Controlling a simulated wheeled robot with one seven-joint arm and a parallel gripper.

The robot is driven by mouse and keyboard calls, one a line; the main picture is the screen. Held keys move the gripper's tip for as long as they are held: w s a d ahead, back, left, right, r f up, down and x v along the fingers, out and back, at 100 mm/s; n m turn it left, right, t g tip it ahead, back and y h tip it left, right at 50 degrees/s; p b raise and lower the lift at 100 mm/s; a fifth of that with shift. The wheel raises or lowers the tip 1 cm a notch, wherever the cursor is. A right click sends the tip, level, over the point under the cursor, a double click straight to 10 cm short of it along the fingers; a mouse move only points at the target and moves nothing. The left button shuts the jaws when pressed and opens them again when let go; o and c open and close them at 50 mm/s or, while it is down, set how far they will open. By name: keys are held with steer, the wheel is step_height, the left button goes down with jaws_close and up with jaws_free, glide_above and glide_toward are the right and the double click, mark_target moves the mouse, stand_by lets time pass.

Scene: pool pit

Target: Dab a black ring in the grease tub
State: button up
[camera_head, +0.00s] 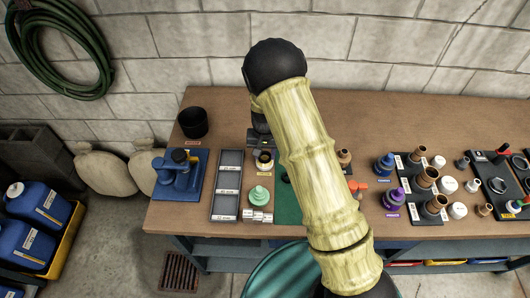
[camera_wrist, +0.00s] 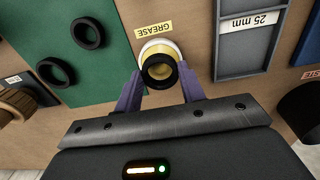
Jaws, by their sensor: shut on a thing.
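My gripper (camera_wrist: 160,78) is shut on a black ring (camera_wrist: 160,84), seen in the wrist view with one finger on each side of it. The ring is over the grease tub (camera_wrist: 147,47), a small white cup with yellow grease. Yellow shows through the ring's hole. I cannot tell whether the ring touches the grease. A label reading GREASE lies beside the tub. In the head view the tub (camera_head: 264,166) stands on the bench below my gripper (camera_head: 262,145), which my arm partly hides.
Two more black rings (camera_wrist: 101,33) (camera_wrist: 41,72) lie on a green mat (camera_wrist: 95,80) beside the tub. A grey compartment tray (camera_wrist: 232,75) marked 25 mm stands on the tub's other side. A blue device (camera_head: 180,172) and a black cup (camera_head: 193,123) are at the bench's left.

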steer(key=shift+w+f, duration=0.1)
steer(key=shift+f, duration=0.35)
stand_by(0.6)
steer(key=shift+a, duration=0.1)
steer(key=shift+f, duration=0.1)
stand_by(1.7)
steer(key=shift+r+p, duration=2.35)
steer(key=shift+r, duration=1.25)
steer(key=shift+f, duration=0.1)
